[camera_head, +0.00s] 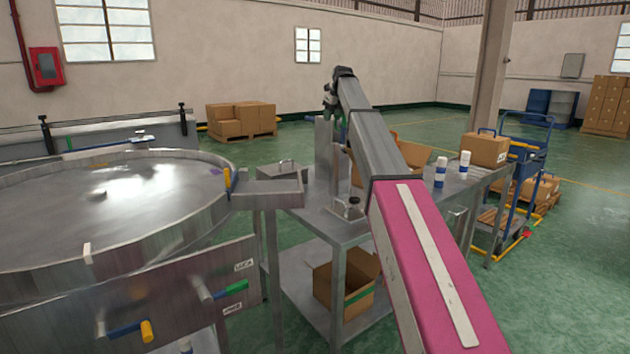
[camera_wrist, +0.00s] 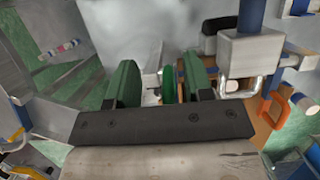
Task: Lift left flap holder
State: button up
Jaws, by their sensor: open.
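My gripper (camera_wrist: 158,78) is open, with its two green fingers apart in the wrist view. In the head view my gripper (camera_head: 332,102) is at the far end of my arm, above the metal table (camera_head: 310,222). Upright grey metal plates (camera_head: 323,145) stand on the table just below it, beside an open cardboard box (camera_head: 412,155). A pale metal piece (camera_wrist: 151,82) shows between the fingers in the wrist view; I cannot tell whether it touches them. I cannot tell for certain which part is the left flap holder. My arm hides part of the box and table.
A large round metal turntable (camera_head: 120,200) stands at the left. White-and-blue cans (camera_head: 440,172) and a closed carton (camera_head: 486,149) are on the right of the table. An open box (camera_head: 345,290) sits on the lower shelf. A blue trolley (camera_head: 520,180) stands at the right.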

notch_tip(320, 180, up, 6)
jog(key=shift+w, duration=0.25)
jog(key=shift+d+r, duration=0.1)
dwell(0.6)
